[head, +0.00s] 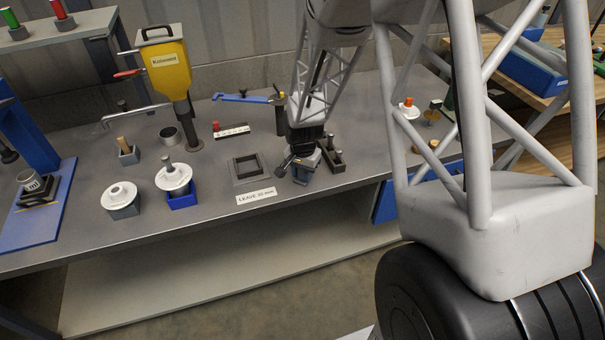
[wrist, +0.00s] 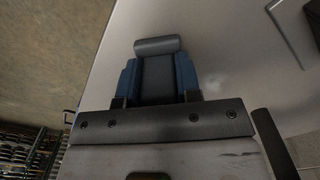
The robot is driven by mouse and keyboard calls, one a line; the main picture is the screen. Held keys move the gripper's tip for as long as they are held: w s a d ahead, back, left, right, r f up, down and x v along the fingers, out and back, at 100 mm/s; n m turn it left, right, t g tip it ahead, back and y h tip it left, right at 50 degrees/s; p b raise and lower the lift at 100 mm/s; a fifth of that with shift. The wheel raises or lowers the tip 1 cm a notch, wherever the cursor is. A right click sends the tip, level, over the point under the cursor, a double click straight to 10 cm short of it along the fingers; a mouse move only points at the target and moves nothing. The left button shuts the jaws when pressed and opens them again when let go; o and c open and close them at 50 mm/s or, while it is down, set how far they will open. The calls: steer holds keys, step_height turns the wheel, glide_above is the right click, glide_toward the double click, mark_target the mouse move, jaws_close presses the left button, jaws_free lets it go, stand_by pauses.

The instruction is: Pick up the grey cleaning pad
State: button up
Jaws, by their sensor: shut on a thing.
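My gripper (head: 304,162) is low over the front part of the grey bench, between a square dark frame and a dark holder. In the wrist view my gripper (wrist: 158,88) shows blue sides around a dark middle. It is shut on the grey cleaning pad (wrist: 158,46), whose rounded grey edge shows at the fingertips. Most of the pad is hidden by the gripper. In the head view the pad is too small and too covered to make out clearly, and I cannot tell whether it touches the bench.
The square dark frame (head: 252,168) is just left of my gripper, with a "LEAVE 30 mm" label (head: 257,196) in front. The dark holder (head: 331,155) is close on the right. White discs (head: 174,177) on blocks and a yellow dispenser (head: 170,70) stand farther left.

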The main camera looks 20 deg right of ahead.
steer(key=shift+r, duration=0.8)
step_height(320, 180, up, 2)
steer(key=shift+r, duration=0.1)
steer(key=s+a+r, duration=0.1)
steer(key=s, duration=1.5)
steer(key=shift+a, duration=0.15)
steer(key=shift+r, duration=0.1)
steer(key=o, duration=0.5)
steer(key=c, duration=0.3)
steer(key=w+d+r, duration=0.1)
steer(key=w, duration=0.7)
steer(key=w+d+r, duration=0.1)
steer(key=w+d, duration=0.1)
steer(key=w, duration=0.6)
steer(key=w+d+r, duration=0.1)
steer(key=w, duration=0.8)
steer(key=shift+w+d, duration=0.1)
steer(key=shift+d, duration=0.2)
steer(key=shift+c, duration=0.2)
